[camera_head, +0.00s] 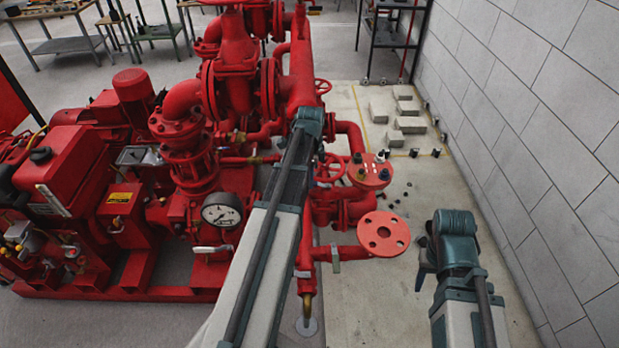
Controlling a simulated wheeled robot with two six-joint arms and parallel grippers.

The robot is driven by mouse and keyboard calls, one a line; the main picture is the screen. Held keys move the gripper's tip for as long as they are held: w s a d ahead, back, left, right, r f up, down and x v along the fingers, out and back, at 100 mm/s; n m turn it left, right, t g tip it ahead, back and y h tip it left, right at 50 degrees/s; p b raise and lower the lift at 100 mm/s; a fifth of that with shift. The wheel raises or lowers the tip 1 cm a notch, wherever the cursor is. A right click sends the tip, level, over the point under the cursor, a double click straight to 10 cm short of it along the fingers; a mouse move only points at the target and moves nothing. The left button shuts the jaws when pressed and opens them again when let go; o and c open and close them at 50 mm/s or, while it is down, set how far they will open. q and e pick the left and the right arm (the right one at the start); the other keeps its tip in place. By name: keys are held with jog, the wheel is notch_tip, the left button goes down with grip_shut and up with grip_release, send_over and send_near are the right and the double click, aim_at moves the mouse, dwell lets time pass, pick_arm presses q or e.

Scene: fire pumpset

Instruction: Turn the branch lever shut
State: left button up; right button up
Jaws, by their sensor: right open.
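A red branch pipe runs right to a round red flange (383,234) with bolt holes. A small grey plate-like piece (335,258) sits on this pipe, and another short grey piece (302,274) is at its left end, above a brass outlet (307,305). I cannot tell which of these is the branch lever. My left arm crosses the middle of the view, and its gripper is hidden. My right gripper (424,266) shows only partly, beside and below my right arm's teal joint; it is open and apart from the flange, to its right.
The red pumpset with its gauge (222,212) fills the left. Grey blocks (410,125) and small dark parts (396,195) lie on the pale floor. A block wall (540,110) bounds the right side.

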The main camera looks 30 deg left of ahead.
pick_arm(q)
jog(key=shift+a, duration=0.1)
jog(key=shift+c, duration=1.1)
jog(key=shift+s, duration=0.1)
grip_shut()
jog(key=shift+s+a, duration=0.1)
jog(key=shift+a, duration=0.05)
